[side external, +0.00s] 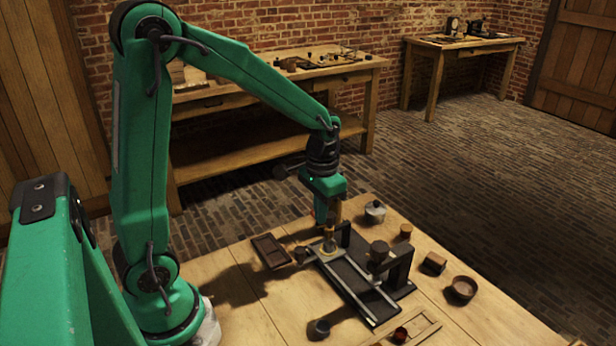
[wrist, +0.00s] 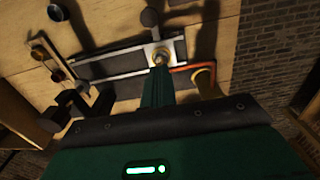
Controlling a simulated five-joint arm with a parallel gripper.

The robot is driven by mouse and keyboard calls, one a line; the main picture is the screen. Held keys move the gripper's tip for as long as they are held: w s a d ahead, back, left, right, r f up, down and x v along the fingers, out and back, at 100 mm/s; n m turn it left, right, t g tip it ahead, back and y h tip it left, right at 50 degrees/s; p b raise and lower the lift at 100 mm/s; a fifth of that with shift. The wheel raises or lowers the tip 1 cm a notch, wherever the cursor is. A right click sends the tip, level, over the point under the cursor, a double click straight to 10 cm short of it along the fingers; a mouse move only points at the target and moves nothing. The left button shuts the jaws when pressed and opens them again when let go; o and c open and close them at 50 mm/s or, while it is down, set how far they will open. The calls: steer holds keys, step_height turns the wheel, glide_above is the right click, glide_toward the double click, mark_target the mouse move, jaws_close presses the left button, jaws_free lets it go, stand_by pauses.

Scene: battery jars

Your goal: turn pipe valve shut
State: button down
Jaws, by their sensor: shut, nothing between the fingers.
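A brass-coloured round fitting, which looks like the pipe valve (wrist: 160,55), sits at one end of a dark plate with pale rails (side external: 352,287). In the wrist view an orange-red bar (wrist: 195,68) runs from beside the fitting to a tan round piece (wrist: 203,79). My gripper (side external: 323,222) points down above the fitting in the side view. In the wrist view its green fingers (wrist: 159,72) are together and empty, their tips at the near edge of the fitting. I cannot tell whether they touch it. The fingers hide part of the fitting.
A dark upright frame with a round knob (side external: 379,250) stands on the plate's right. A shallow brown tray (side external: 270,251) lies left. A lidded pot (side external: 375,212), a small box (side external: 434,263) and a brown bowl (side external: 463,289) stand right; a dark cup (side external: 318,329) is in front.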

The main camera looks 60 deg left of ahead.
steer(key=shift+w+d, duration=0.1)
steer(key=shift+d, duration=0.1)
steer(key=shift+s, duration=0.4)
steer(key=shift+r, duration=0.1)
step_height(320, 180, up, 6)
steer(key=shift+f, duration=0.1)
stand_by(0.8)
steer(key=shift+s, duration=0.15)
